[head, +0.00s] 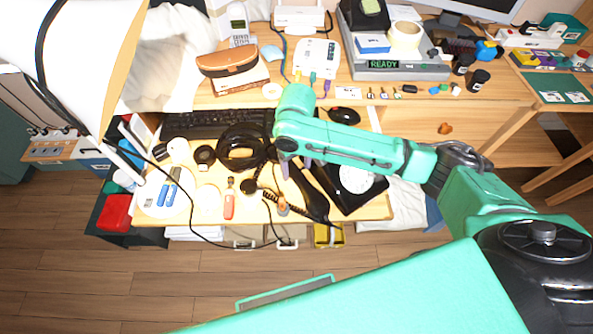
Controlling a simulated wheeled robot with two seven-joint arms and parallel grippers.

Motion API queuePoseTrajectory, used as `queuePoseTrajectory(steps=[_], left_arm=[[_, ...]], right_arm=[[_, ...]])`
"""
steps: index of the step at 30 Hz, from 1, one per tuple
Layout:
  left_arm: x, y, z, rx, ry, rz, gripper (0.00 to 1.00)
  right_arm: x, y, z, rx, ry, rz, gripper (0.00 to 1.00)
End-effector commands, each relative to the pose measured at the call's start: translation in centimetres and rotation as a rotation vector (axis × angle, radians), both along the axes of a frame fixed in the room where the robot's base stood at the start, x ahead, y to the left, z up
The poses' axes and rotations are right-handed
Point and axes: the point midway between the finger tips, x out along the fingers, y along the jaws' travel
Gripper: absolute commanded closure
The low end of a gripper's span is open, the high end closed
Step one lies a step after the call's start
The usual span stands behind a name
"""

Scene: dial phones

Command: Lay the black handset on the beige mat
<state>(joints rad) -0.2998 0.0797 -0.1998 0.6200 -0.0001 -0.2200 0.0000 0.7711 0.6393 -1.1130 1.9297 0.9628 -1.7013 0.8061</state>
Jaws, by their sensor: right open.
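The black handset (312,199) lies on the light wooden desk board, just left of the black dial phone (356,186) with its white round dial. A coiled cord shows to its left. My right gripper (295,168) comes in from the right and is open over the far end of the handset. The wrist hides that end, and I cannot tell whether the fingers touch it. I cannot make out a beige mat with certainty. My left gripper is not in view.
A coil of black cable (243,147), a black keyboard (215,124) and a red-handled tool (229,205) lie left of the handset. A black mouse (344,115) lies beyond the phone. A white lamp shade (90,50) fills the upper left. The board is crowded.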

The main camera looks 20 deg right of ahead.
Motion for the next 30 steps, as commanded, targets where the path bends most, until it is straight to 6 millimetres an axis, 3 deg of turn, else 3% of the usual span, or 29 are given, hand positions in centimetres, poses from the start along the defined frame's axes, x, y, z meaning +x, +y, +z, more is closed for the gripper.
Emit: queuePoseTrajectory(steps=[1,6,10,30], left_arm=[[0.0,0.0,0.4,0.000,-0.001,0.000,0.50],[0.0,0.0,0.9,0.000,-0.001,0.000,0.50],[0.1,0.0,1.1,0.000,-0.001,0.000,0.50],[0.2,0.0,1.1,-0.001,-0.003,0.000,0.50]], right_arm=[[0.1,0.1,1.7,0.003,-0.005,0.001,0.31],[0.1,0.0,6.3,0.002,-0.004,0.000,0.31],[0.0,0.0,8.3,0.002,-0.002,-0.001,0.31],[0.0,0.0,8.8,0.000,0.000,-0.001,0.31]])
